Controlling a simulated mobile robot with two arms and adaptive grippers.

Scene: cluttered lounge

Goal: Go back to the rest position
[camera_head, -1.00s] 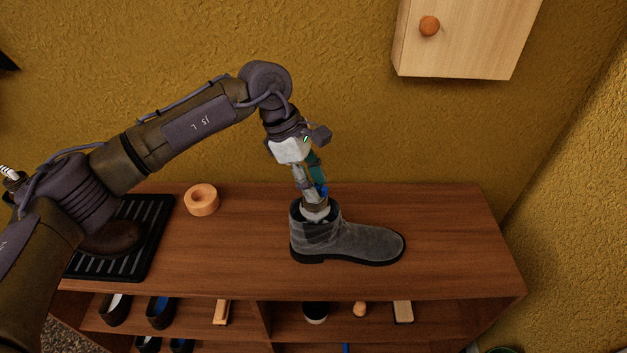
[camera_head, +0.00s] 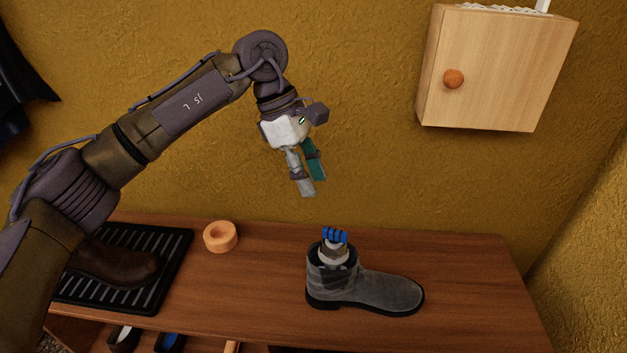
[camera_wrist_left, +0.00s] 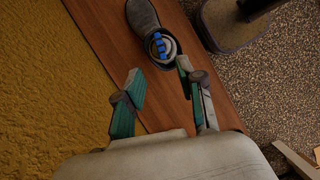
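My left gripper (camera_head: 309,186) is raised above the wooden bench, empty, up and to the left of the grey boot. In the left wrist view its two teal-padded fingers (camera_wrist_left: 160,84) are apart with nothing between them. The grey boot (camera_head: 378,291) stands upright on the bench top, toe to the right. A light-coloured object with a blue ribbed top (camera_head: 335,236) sticks up out of the boot's opening. It also shows in the left wrist view (camera_wrist_left: 159,45), beyond the fingertips. My right gripper is in neither view.
The wooden bench (camera_head: 270,270) carries an orange ring (camera_head: 220,237) and a black ribbed tray (camera_head: 174,262) with a brown boot (camera_head: 125,265). A wooden wall cabinet (camera_head: 510,75) hangs at upper right. The air around my left gripper is clear.

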